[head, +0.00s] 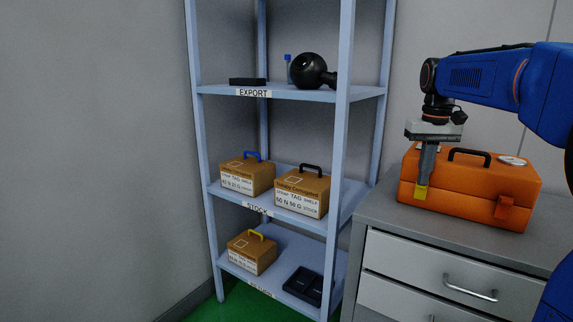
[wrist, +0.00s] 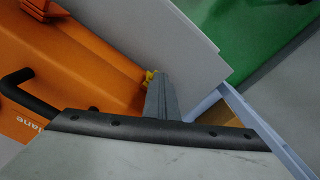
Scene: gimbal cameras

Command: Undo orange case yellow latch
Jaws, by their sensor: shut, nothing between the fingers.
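The orange case (head: 470,190) stands closed on top of the grey drawer cabinet, with a dark handle on its lid. The yellow latch (head: 421,193) is at the left of its front face. My gripper (head: 425,178) is shut and points down in front of the case, its tip right at the latch and partly covering it. In the wrist view the orange case (wrist: 60,75) fills the left, and a bit of the yellow latch (wrist: 149,76) shows beside my gripper (wrist: 160,80). I cannot tell whether they touch. The latch's position is mostly hidden.
An orange latch (head: 505,207) sits at the right of the case front. The drawer cabinet (head: 385,215) has drawers with bar handles. A blue shelf rack (head: 345,120) to the left holds several boxes, a black round object (head: 313,71) and dark trays.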

